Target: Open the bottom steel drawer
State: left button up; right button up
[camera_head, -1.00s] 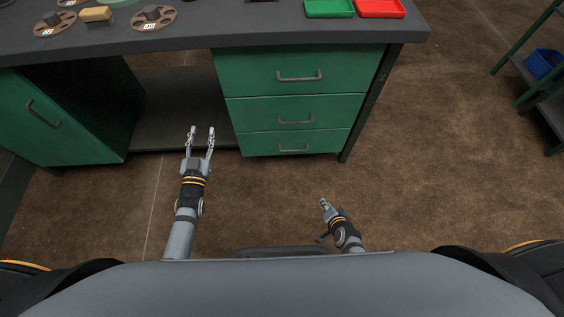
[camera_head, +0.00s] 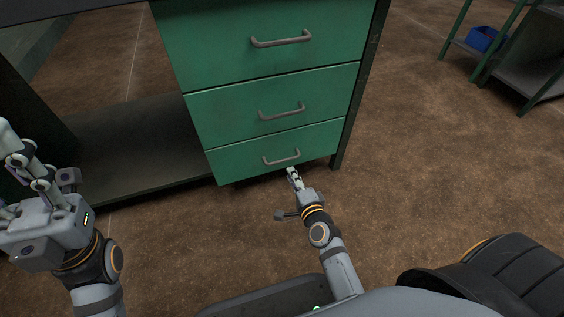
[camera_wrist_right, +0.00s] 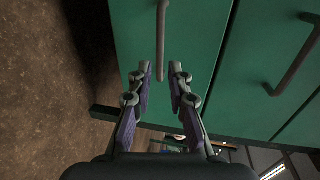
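The bottom drawer (camera_head: 240,163) is the lowest of three green drawers and looks closed. Its grey bar handle (camera_head: 283,158) is on its front. My right gripper (camera_head: 291,172) is just below and in front of this handle. In the right wrist view the fingers of my right gripper (camera_wrist_right: 160,72) are apart, and the bottom handle (camera_wrist_right: 161,40) appears between and beyond their tips. I cannot tell whether they touch it. My left gripper (camera_head: 12,170) is at the left edge, partly cut off, with its fingers apart and empty.
The middle drawer (camera_head: 225,120) and top drawer (camera_head: 210,50) above are closed. A dark low shelf (camera_head: 130,150) lies left of the drawers. Bare brown floor (camera_head: 430,190) is to the right. A rack with a blue bin (camera_head: 486,39) stands at the far right.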

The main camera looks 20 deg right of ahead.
aim_at(284, 161)
jog(key=w, duration=0.3)
jog(key=w+f, duration=0.1)
jog(key=w, duration=0.4)
jog(key=shift+w+a+f+p, duration=0.15)
jog(key=shift+w+f+p, duration=0.2)
jog(key=shift+w+f, duration=0.05)
grip_shut()
